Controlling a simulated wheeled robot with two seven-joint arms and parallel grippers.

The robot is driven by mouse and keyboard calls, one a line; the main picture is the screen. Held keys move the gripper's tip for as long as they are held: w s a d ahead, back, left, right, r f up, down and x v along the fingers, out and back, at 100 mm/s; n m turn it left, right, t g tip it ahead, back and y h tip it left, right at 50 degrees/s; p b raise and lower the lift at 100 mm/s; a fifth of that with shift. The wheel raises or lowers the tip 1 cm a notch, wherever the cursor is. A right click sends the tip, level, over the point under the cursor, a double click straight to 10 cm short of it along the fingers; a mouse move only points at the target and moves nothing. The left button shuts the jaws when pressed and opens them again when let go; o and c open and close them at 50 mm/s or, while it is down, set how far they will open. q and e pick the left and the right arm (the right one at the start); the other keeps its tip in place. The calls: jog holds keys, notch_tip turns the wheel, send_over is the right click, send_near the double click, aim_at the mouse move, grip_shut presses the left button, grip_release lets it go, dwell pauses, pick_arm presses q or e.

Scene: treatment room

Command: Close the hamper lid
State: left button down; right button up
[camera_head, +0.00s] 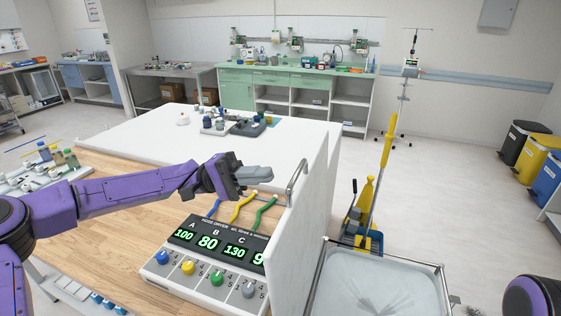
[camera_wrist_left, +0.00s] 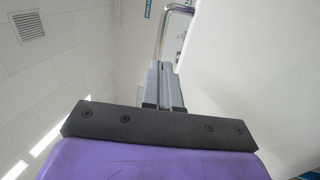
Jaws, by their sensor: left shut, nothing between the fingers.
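The hamper (camera_head: 322,262) stands at the lower right in the head view, its metal-rimmed top open and a pale inside showing. Its white lid (camera_head: 306,215) stands upright along the hamper's left side. A bent metal handle (camera_head: 291,182) is on the lid's left face. My left gripper (camera_head: 270,173) is shut and empty, just left of the lid near the handle; I cannot tell whether it touches. In the left wrist view the closed fingers (camera_wrist_left: 166,88) point toward the handle (camera_wrist_left: 160,30), with the white lid (camera_wrist_left: 250,65) to the right. My right gripper is out of view.
A hose dryer panel (camera_head: 205,262) with green digits and coloured knobs sits on the wooden table (camera_head: 130,212) below my left arm. A white surface (camera_head: 130,140) lies behind. A yellow mop and bucket (camera_head: 362,215) stand behind the hamper. Floor to the right is clear.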

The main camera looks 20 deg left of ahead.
pick_arm(q)
jog(key=p+x, duration=0.2)
jog(key=x, duration=0.2)
jog(key=shift+s+d+r, duration=0.1)
jog(key=shift+d, duration=0.25)
